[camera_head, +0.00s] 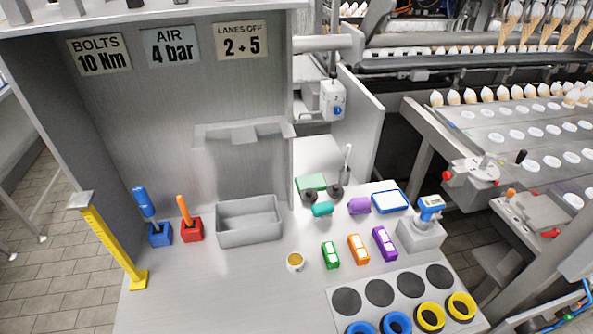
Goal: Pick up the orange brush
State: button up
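An orange stick-like handle (184,209), which looks like the orange brush, stands tilted slightly left in a red block holder (192,230) on the left part of the grey bench. Its lower end is hidden inside the holder, so I cannot see any bristles. My gripper is not in view.
A blue-handled tool (144,200) in a blue holder (160,235) stands just left of the red one. A yellow upright gauge (108,240) is further left. A grey bin (249,222) stands close on the right. The bench front (220,295) is clear.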

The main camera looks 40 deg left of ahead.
aim_at(180, 201)
jog(key=k+j+u, duration=0.15)
jog(key=u, duration=0.35)
jog(key=k+j+u, duration=0.1)
jog(key=u, duration=0.4)
jog(key=j+u, duration=0.6)
jog(key=u, duration=0.35)
jog(key=j+u, duration=0.3)
jog(key=u, duration=0.2)
jog(key=j+u, duration=0.2)
jog(key=u, duration=0.3)
